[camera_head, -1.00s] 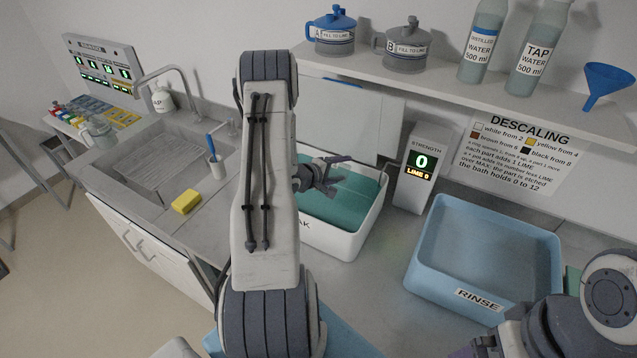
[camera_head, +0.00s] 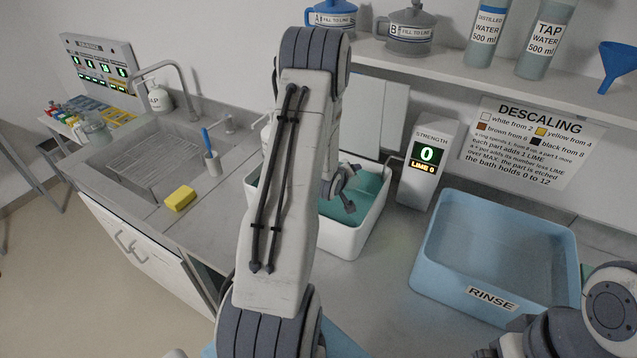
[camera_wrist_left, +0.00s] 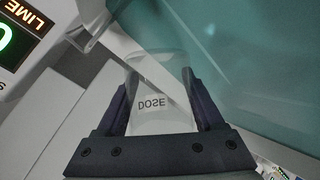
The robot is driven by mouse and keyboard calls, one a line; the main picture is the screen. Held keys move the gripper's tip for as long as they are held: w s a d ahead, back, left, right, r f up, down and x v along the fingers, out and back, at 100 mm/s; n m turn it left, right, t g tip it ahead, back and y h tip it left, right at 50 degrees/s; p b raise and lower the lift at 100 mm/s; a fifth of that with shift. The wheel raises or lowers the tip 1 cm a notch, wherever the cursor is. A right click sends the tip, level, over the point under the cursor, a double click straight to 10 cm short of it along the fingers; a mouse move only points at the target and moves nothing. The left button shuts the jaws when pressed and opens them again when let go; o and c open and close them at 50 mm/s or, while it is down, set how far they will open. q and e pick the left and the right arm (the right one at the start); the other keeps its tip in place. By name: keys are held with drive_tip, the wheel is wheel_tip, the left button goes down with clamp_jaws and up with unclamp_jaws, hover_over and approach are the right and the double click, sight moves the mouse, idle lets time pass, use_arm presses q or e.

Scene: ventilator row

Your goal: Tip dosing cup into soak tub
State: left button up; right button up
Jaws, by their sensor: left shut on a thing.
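The dosing cup (camera_wrist_left: 160,112) is clear, with a DOSE label that reads upside down in the left wrist view. My left gripper (camera_wrist_left: 158,88) is shut on it, one finger on each side. In the head view my left gripper (camera_head: 353,189) is over the soak tub (camera_head: 352,243), a white tub with teal liquid. I cannot make out the cup in the head view, nor tell its tilt or contents. My left arm hides the tub's left part. The tub's liquid (camera_wrist_left: 250,50) fills the upper right of the wrist view. My right gripper's fingers are out of frame.
The strength meter (camera_head: 424,165) stands right of the tub and reads 0, LIME 0. The blue rinse tub (camera_head: 495,292) is further right, near my right arm. A shelf (camera_head: 440,62) with jugs and bottles runs behind. A yellow sponge (camera_head: 180,198) lies by the sink.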

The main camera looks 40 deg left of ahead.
use_arm(q)
drive_tip(key=shift+w+d+f+m+y+b, duration=0.15)
drive_tip(key=shift+w+d+m+y+b, duration=0.05)
drive_tip(key=shift+d+m+y+b, duration=0.25)
drive_tip(key=shift+w+d+r+m+g+y, duration=0.25)
drive_tip(key=shift+d+r+m+g+y, duration=0.15)
drive_tip(key=shift+d+r+m+y, duration=0.15)
drive_tip(key=shift+w+d+r+m+y, duration=0.2)
drive_tip(key=shift+d+r+m+y, duration=0.3)
drive_tip(key=shift+d+r+y, duration=0.15)
drive_tip(key=shift+w+d+r+m+y+p, duration=0.25)
drive_tip(key=shift+d+r+m+y+p, duration=0.35)
drive_tip(key=shift+y, duration=0.35)
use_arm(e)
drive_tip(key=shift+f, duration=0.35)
use_arm(q)
drive_tip(key=shift+f, duration=0.1)
